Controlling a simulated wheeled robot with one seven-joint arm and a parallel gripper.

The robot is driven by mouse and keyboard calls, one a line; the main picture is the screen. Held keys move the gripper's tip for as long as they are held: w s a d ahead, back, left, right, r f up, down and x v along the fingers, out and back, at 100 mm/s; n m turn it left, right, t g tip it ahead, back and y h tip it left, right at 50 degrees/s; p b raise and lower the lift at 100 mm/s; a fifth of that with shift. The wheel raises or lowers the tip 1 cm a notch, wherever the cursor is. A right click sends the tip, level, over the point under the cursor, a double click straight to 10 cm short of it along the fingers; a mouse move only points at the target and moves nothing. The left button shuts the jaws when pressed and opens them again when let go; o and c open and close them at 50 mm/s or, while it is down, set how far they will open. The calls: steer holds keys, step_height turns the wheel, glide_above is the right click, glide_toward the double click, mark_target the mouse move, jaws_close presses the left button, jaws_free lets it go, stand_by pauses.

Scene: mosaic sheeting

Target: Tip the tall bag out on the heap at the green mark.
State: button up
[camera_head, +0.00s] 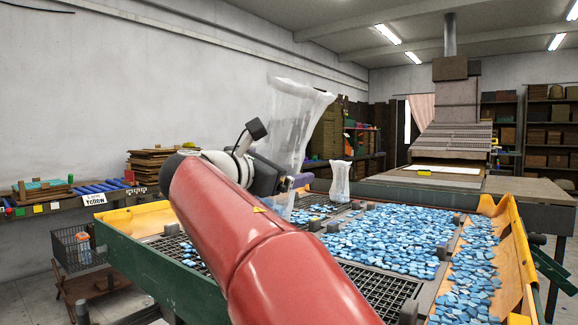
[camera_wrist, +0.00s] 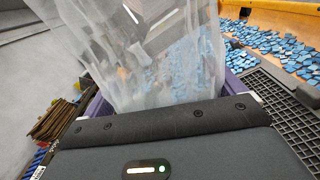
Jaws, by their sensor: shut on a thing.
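My gripper (camera_head: 288,184) is shut on a tall clear bag (camera_head: 297,112), which stands up above it with its wide mouth at the top, leaning a little to the right. In the wrist view the bag (camera_wrist: 165,60) rises from behind the dark gripper edge (camera_wrist: 165,112). Bluish patches show through its film; I cannot tell whether they are inside or behind it. Blue chips lie in a broad heap (camera_head: 385,240) on the table to the right of my gripper. I cannot make out a green mark on the heap; my red arm hides part of the table.
A shorter clear bag (camera_head: 340,182) stands at the table's back. Black grating (camera_head: 375,287) and small grey blocks border the chips. An orange chute (camera_head: 511,250) with more chips is at right.

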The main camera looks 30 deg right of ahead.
steer(key=w+m, duration=0.1)
steer(key=m, duration=0.1)
steer(key=w+a+m, duration=0.1)
steer(key=w+m, duration=0.1)
steer(key=w+a+m, duration=0.1)
steer(key=w+m, duration=0.1)
steer(key=m, duration=0.1)
steer(key=shift+w+a+r+m+b, duration=0.1)
steer(key=shift+w+r+m+b, duration=0.15)
steer(key=shift+m+b, duration=0.15)
steer(key=shift+s, duration=0.15)
steer(key=shift+r+m, duration=0.3)
steer(key=shift+r, duration=0.05)
stand_by(0.6)
